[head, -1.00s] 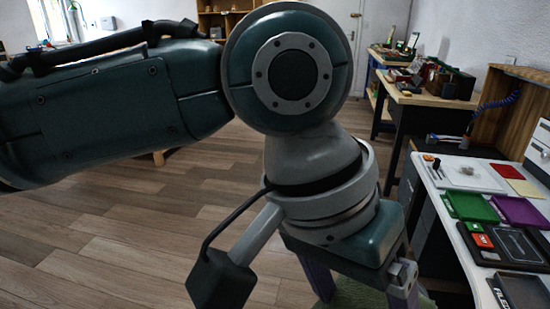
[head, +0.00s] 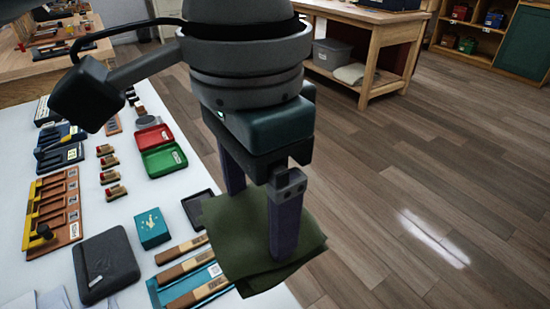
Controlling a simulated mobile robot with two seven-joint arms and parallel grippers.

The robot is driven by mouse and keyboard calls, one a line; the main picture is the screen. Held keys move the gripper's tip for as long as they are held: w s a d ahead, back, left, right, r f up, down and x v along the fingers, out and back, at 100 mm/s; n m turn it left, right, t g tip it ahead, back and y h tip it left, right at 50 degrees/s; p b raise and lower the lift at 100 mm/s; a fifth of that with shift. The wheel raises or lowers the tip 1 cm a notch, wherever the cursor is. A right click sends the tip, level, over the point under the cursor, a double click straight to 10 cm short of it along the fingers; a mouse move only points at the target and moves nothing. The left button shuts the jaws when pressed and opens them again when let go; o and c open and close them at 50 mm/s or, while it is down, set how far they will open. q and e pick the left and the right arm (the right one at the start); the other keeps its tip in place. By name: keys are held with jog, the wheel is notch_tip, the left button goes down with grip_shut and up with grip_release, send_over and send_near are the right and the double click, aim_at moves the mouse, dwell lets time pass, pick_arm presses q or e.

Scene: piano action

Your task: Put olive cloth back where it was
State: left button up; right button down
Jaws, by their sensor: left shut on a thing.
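The olive cloth (head: 225,222) is a dark green, roughly square piece of fabric below my left gripper (head: 262,225) in the head view. My left gripper is shut on the cloth, its two purple-grey fingers pointing down onto it. The cloth appears to hang near the right edge of the white worktable (head: 125,215), partly past that edge and over the floor. Whether it touches the table is unclear. My right gripper is not in view.
On the white table are a red tray (head: 153,136), a green tray (head: 164,159), a small black tray (head: 199,206), a teal box (head: 152,229), a black case (head: 105,262) and wooden pieces (head: 181,257). Wooden floor (head: 420,200) lies clear to the right. A wooden bench (head: 372,35) stands behind.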

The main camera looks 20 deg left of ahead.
pick_arm(q)
jog(key=b, duration=0.4)
send_over(262, 306)
jog(key=s, duration=0.1)
jog(key=f, duration=1.5)
jog(key=shift+s+d+f, duration=0.1)
jog(key=shift+d+f, duration=0.05)
jog(key=shift+d, duration=0.15)
jog(key=shift+f+b, duration=0.75)
jog(key=shift+f, duration=1.5)
jog(key=shift+f, duration=0.2)
jog(key=o, duration=1)
jog(key=shift+r, duration=0.1)
